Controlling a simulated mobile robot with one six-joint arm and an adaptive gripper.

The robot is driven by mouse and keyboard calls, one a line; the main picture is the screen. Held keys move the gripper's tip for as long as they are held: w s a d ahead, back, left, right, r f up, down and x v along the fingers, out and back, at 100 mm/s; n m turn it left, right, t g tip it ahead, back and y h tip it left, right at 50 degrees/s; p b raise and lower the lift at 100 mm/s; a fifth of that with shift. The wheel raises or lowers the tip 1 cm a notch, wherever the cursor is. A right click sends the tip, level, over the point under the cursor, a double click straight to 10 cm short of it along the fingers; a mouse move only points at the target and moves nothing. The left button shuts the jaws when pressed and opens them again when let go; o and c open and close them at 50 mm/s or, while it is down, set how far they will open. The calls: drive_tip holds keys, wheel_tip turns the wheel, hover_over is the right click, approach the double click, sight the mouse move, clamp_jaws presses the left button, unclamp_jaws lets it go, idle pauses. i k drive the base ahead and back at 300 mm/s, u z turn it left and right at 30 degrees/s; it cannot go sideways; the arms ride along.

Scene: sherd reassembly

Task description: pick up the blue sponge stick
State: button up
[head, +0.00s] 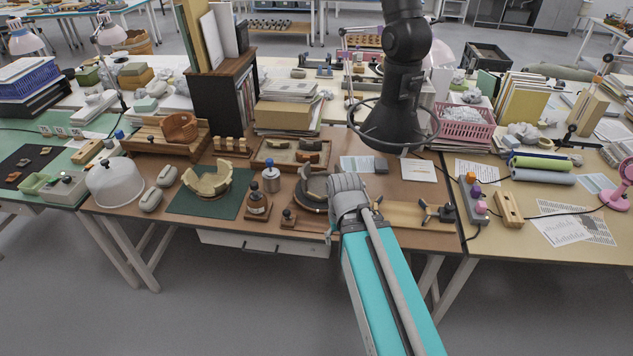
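I cannot pick out the blue sponge stick with certainty. A small blue spot (119,134) shows at the left, beside the wooden rack, too small to identify. A metal jar with a blue top (271,180) stands mid-table. A teal beam with a grey ribbed end, which looks like my arm (385,295), reaches up from the bottom over the table's front edge. No fingertips of my gripper show. The arm covers part of the table near a dark curved piece.
A pale sherd vessel (209,180) sits on a green mat (180,203). A white dome (114,184) stands at the left. A black hood with a ring (397,120) hangs over the brown table (405,190). A pink basket (464,124) is at the right.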

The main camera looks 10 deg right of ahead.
sight(270, 172)
drive_tip(key=u, duration=1.5)
drive_tip(key=i, duration=0.8)
drive_tip(key=z, duration=0.85)
